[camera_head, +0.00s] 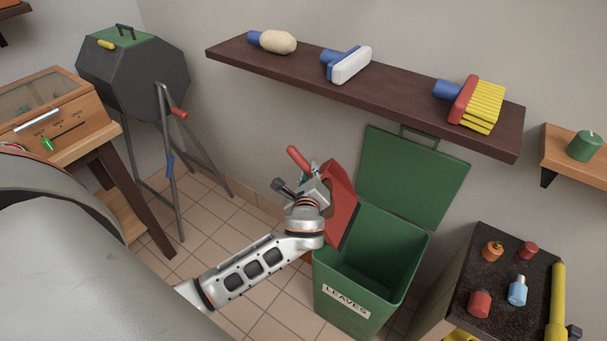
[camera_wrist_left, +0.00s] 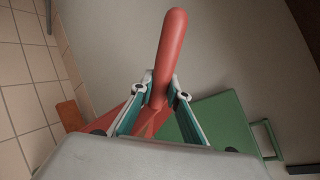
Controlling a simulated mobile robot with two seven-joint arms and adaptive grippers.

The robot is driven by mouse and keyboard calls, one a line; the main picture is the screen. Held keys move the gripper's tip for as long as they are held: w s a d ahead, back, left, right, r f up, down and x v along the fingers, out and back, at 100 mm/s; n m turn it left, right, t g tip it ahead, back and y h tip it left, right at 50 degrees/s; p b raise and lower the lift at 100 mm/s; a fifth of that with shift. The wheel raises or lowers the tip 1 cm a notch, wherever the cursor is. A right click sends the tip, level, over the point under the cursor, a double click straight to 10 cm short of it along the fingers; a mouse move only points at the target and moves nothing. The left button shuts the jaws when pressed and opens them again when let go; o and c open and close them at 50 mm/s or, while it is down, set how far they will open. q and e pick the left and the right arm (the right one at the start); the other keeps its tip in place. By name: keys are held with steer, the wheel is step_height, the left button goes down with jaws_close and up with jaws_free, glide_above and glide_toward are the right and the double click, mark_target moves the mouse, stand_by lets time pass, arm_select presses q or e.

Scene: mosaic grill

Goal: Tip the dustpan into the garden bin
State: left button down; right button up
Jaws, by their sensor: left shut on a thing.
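A red dustpan (camera_head: 343,205) is tilted steeply at the left rim of the green garden bin (camera_head: 375,268), partly over its opening. My left gripper (camera_head: 312,182) is shut on the dustpan's handle, and the handle (camera_wrist_left: 171,55) rises between the fingers (camera_wrist_left: 158,95) in the left wrist view. The bin stands open, with its lid (camera_head: 412,180) up against the wall and a "LEAVES" label on its front. The part of its inside that shows looks empty. The dustpan's contents cannot be made out. My right gripper is not in view.
A dark wall shelf (camera_head: 395,95) with several brushes runs above the bin. A dark-topped stand (camera_head: 502,262) with small bottles and a yellow bar is close on the bin's right. A black grill (camera_head: 135,75) on legs stands at the left. Tiled floor shows left of the bin.

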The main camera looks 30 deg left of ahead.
arm_select(q)
steer(key=shift+w+d+r+m, duration=0.15)
steer(key=shift+d+r+m, duration=0.15)
steer(key=shift+d+r, duration=0.4)
steer(key=shift+w+d+r+y+p, duration=0.1)
steer(key=shift+d+r+y+p, duration=0.35)
steer(key=shift+d, duration=0.2)
steer(key=d+r+m+t+y+p, duration=0.1)
steer(key=d+r+m, duration=0.2)
steer(key=d, duration=0.4)
steer(key=shift+w+d+m, duration=0.15)
steer(key=shift+w+m, duration=0.25)
steer(key=shift+w, duration=0.05)
